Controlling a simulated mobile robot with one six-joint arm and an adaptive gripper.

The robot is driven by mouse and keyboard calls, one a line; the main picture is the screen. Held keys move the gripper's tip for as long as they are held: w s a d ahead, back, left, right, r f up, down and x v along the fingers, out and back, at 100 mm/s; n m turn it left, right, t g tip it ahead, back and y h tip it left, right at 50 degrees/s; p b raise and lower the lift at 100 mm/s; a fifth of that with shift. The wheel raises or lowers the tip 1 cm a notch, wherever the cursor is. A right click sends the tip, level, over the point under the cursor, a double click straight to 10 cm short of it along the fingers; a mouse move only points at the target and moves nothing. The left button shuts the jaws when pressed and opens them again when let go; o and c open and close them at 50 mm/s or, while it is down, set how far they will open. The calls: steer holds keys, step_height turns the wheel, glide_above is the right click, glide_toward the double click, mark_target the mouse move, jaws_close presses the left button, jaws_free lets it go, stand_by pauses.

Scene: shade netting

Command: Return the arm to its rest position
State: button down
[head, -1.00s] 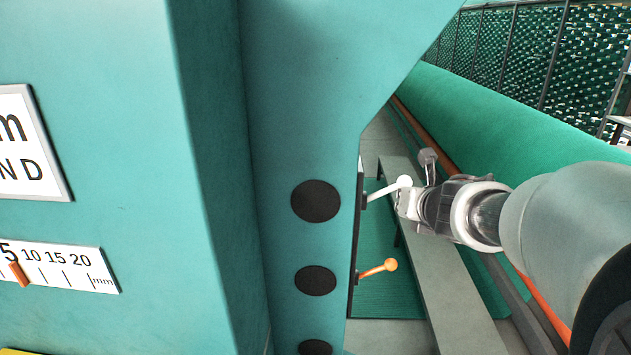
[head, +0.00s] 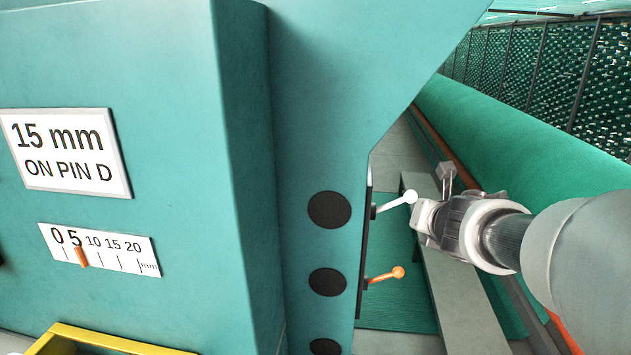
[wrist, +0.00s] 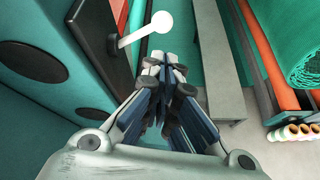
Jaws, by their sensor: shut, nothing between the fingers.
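My gripper (head: 421,215) is in the head view, just right of the white-knobbed lever (head: 410,197) on the teal machine. In the wrist view its fingers (wrist: 164,62) are shut with nothing between them. The white knob (wrist: 160,22) shows just beyond the fingertips there, and a gap seems to lie between them. My arm reaches in from the right of the head view. A second lever with an orange knob (head: 398,272) sits lower on the same machine side.
The teal machine (head: 320,110) fills the left, with a "15 mm ON PIN D" sign (head: 66,152) and a scale (head: 100,249) with an orange pointer near 5. A grey beam (head: 465,310) and a green netting roll (head: 520,130) lie right. Spools (wrist: 297,132) stand at right in the wrist view.

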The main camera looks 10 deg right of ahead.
steer(key=s+a+f+m+g+h, duration=0.2)
steer(key=s+a+m+g, duration=0.1)
steer(key=s+m, duration=1.35)
steer(key=s+a+f+m+g+y, duration=0.2)
steer(key=s+a+f+m, duration=0.2)
steer(key=s+a+m, duration=0.2)
steer(key=s+a+f+m+g+y+b, duration=0.1)
steer(key=s+a+f+m+g+y, duration=0.1)
steer(key=s+a+f+m, duration=0.3)
steer(key=s+a+m+y, duration=0.1)
steer(key=s+m, duration=0.1)
steer(key=s, duration=0.1)
steer(key=shift+s+a+m, duration=0.15)
steer(key=shift+a+m, duration=0.15)
steer(key=shift+m, duration=0.05)
steer(key=shift+a, duration=0.15)
